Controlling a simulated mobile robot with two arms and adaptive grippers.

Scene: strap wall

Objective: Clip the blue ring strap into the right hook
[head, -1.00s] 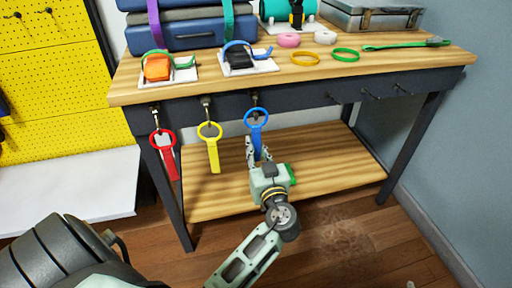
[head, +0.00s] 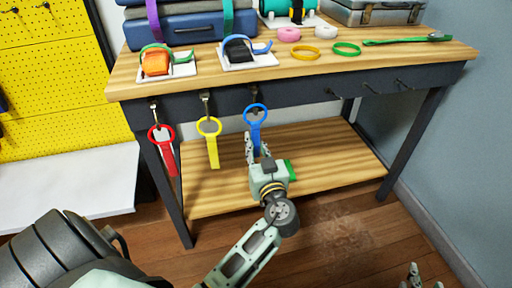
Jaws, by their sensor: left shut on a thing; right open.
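The blue ring strap (head: 256,114) hangs upright below the front rail of the workbench, its ring at the third metal clip from the left. I cannot tell whether the ring is still on that clip. My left gripper (head: 257,148) is shut on the strap's lower tab, below the ring, and hides part of it. Several bare dark hooks stick out of the right half of the rail, among them a left one (head: 335,96) and the rightmost one (head: 404,84). My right gripper (head: 423,279) is open and empty at the bottom right, partly cut off.
A red strap (head: 164,150) and a yellow strap (head: 212,145) hang to the left of the blue one. The workbench top (head: 300,72) holds cases, buckles and loose rings. A lower shelf (head: 330,165) lies behind my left gripper. The space before the right hooks is clear.

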